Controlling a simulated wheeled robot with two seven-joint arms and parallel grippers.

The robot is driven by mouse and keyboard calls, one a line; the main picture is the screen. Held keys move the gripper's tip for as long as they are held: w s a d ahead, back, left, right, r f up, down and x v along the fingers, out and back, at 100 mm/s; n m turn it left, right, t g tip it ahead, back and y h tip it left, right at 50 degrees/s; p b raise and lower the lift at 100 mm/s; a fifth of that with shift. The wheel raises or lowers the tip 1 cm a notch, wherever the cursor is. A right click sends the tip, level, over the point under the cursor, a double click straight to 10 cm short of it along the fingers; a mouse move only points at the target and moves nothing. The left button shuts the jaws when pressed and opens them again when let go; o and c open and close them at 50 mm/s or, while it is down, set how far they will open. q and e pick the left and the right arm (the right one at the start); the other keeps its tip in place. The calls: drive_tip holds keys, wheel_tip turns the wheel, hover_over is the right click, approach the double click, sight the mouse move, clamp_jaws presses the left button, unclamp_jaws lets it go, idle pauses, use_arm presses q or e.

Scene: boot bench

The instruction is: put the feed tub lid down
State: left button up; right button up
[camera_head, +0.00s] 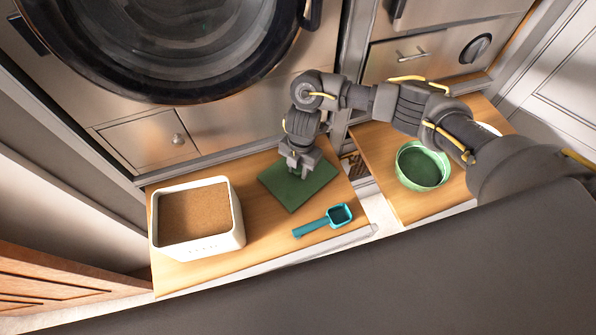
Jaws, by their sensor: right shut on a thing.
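The feed tub (239,228) is a white box on the left of the wooden bench, open at the top and filled with brown feed (195,213). The feed tub lid (289,195) is a flat dark green square to the right of the tub. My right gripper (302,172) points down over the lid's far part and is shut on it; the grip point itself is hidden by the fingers. The lid looks level, close over the bench or on it; I cannot tell whether it touches. My left gripper is not in view.
A teal scoop (322,221) lies just in front of the lid. A green bowl (423,166) stands on the right bench section (385,150), across a gap. A washer-like appliance with a round door (170,40) rises behind. Bare wood (262,243) shows between tub and scoop.

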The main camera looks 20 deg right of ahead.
drive_tip(key=shift+w, duration=0.2)
drive_tip(key=shift+s+f, duration=0.1)
drive_tip(key=shift+f, duration=0.15)
drive_tip(key=o, duration=1)
drive_tip(key=shift+r, duration=0.1)
drive_tip(key=r+p, duration=0.7)
drive_tip(key=r, duration=0.1)
drive_tip(key=shift+w+d, duration=0.3)
drive_tip(key=shift+w, duration=0.05)
drive_tip(key=shift+f, duration=0.15)
drive_tip(key=shift+s, duration=0.1)
